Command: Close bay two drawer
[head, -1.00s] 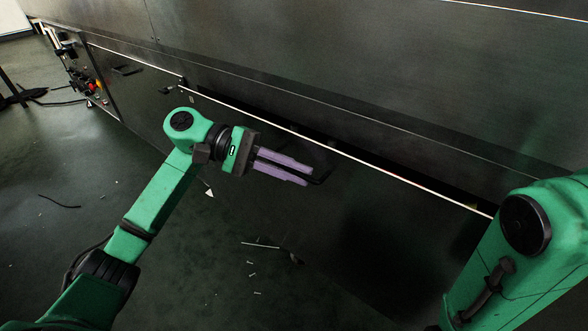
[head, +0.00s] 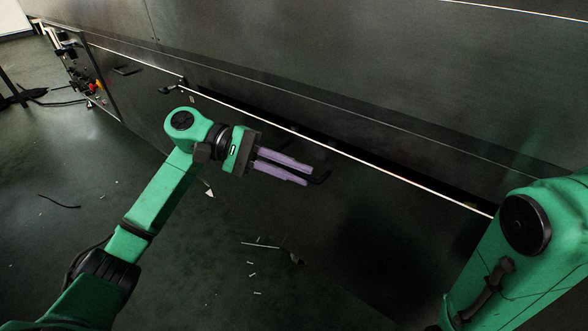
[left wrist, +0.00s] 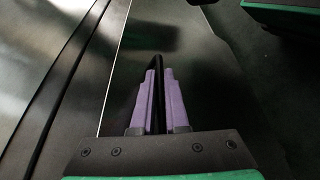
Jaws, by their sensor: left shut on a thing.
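The bay two drawer (head: 380,225) is a dark metal front with a bright top edge, on the long dark machine. A narrow dark gap runs behind that edge, so it stands slightly out. My left gripper (head: 312,177) has purple fingers and is shut on the drawer's black bar handle (head: 324,176). In the left wrist view the fingers (left wrist: 155,98) close on both sides of the black handle (left wrist: 158,70). The drawer front (left wrist: 205,85) lies below them. My right arm shows at the right edge; its gripper is out of frame.
The dark machine body (head: 380,60) rises behind the drawer. A control panel with red and yellow buttons (head: 88,86) is at far left. Another black handle (head: 172,88) is left of the drawer. Small scraps (head: 262,245) lie on the green floor, which is mostly open at left.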

